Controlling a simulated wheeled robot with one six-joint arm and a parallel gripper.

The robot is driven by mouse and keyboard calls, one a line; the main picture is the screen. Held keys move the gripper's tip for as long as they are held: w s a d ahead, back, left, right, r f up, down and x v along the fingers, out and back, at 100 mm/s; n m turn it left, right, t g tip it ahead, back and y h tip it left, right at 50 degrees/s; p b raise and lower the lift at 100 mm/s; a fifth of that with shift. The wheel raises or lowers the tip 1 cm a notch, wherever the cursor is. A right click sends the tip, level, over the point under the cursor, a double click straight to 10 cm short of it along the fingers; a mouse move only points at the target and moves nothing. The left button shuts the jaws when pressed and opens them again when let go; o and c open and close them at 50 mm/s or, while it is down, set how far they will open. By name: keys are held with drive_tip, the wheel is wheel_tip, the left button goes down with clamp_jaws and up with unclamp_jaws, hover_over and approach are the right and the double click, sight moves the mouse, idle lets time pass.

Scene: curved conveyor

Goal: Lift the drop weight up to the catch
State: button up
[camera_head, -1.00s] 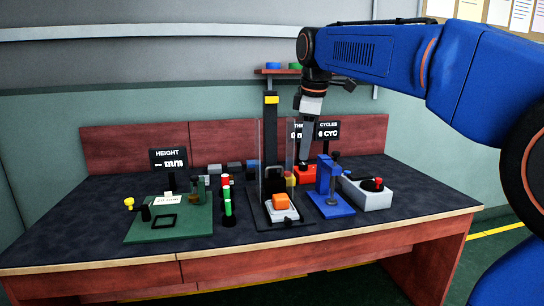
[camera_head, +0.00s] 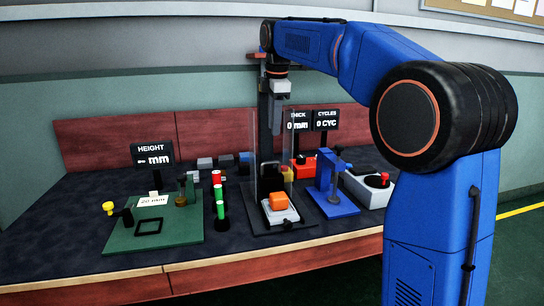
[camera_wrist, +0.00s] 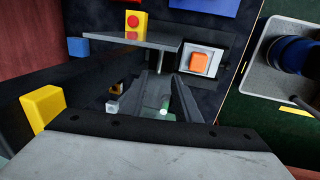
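The drop tower is a dark upright column (camera_head: 265,125) with clear side panels, in the middle of the bench. The black drop weight (camera_head: 271,178) sits low on it, just behind and above an orange block (camera_head: 279,201) on a pale plate; the block also shows in the wrist view (camera_wrist: 199,63). A yellow piece (camera_wrist: 42,106) beside the column, perhaps the catch, shows in the wrist view; it is hidden in the head view.
A green height fixture (camera_head: 155,228) stands left. Red, white and green pieces (camera_head: 219,200) stand beside the tower. A blue stand (camera_head: 331,185) and a grey box with a red button (camera_head: 372,187) are right. The clear panels (camera_head: 290,140) flank the tower closely.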

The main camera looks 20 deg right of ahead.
sight(272, 163)
drive_tip(key=f, duration=0.4)
drive_tip(key=w+f, duration=0.1)
drive_tip(key=f, duration=0.3)
drive_tip(key=w+f, duration=0.1)
drive_tip(key=f, duration=0.3)
drive_tip(key=shift+w, duration=0.15)
drive_tip(key=shift+c, duration=0.2)
clamp_jaws()
